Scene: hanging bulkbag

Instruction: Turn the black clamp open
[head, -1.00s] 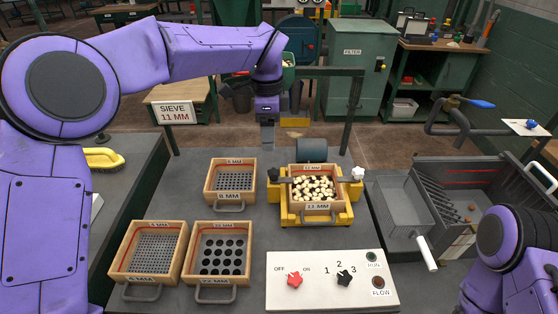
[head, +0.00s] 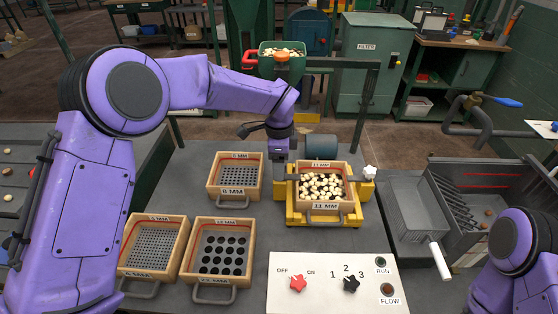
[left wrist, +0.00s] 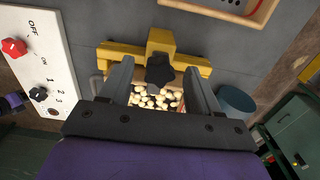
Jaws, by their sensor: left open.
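The black clamp (left wrist: 159,72) sits on the yellow shaker frame (left wrist: 187,58), at the left end of that frame in the head view, where my gripper mostly hides it. In the left wrist view its star-shaped knob lies between my left fingertips. My left gripper (left wrist: 159,84) is open and points down over the clamp; I cannot tell whether either finger touches the knob. It also shows in the head view (head: 280,175). The 11 mm sieve (head: 324,206), full of pale pieces, rests in the frame.
The control panel (head: 325,297) is in front. A green hopper (head: 281,62) hangs behind.

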